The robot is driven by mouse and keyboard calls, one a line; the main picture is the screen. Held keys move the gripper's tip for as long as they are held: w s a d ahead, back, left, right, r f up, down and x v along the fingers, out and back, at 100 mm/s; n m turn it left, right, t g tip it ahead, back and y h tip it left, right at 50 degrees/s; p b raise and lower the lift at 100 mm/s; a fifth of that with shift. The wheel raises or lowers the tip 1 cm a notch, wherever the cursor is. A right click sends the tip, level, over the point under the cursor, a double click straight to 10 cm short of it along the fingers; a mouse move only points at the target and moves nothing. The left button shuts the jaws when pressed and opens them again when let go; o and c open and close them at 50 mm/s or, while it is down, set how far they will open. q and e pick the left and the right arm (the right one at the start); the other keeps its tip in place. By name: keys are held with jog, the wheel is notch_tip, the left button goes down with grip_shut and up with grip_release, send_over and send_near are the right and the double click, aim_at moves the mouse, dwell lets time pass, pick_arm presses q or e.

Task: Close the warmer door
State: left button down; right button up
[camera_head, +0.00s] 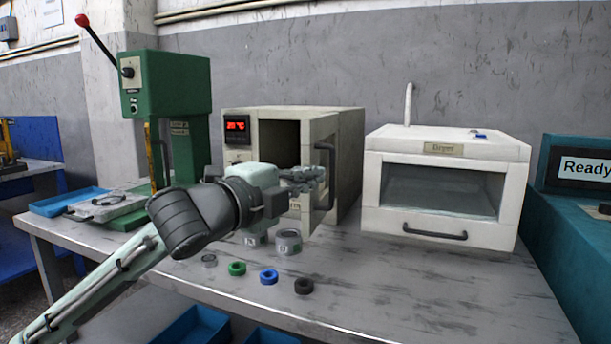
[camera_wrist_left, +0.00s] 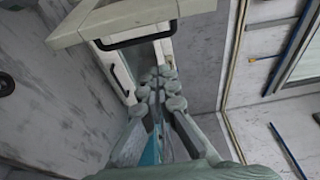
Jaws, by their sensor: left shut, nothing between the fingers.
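The warmer (camera_head: 352,150) is a pale box with a red lit display, standing at the back of the bench. Its door (camera_head: 318,150) stands open, swung out toward me on the right side, so the dark interior shows. A dark handle (camera_head: 330,175) is on the door. My left gripper (camera_head: 318,178) is shut and empty, with its fingertips at the door; I cannot tell if they touch it. In the left wrist view the shut fingers (camera_wrist_left: 157,85) lie together beside pale panels with dark handles. My right gripper is not in view.
A white dryer (camera_head: 440,220) with a glass front stands to the right of the warmer. A green press (camera_head: 178,85) is on the left. Several small rings, including a green one (camera_head: 237,268) and a blue one (camera_head: 268,276), lie on the bench in front. The front right of the bench is clear.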

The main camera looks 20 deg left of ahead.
aim_at(331, 164)
pick_arm(q)
jog(key=w, duration=0.4)
jog(key=w+a+p, duration=0.1)
jog(key=w, duration=0.1)
jog(key=shift+w+f, duration=0.1)
jog(key=shift+a, duration=0.6)
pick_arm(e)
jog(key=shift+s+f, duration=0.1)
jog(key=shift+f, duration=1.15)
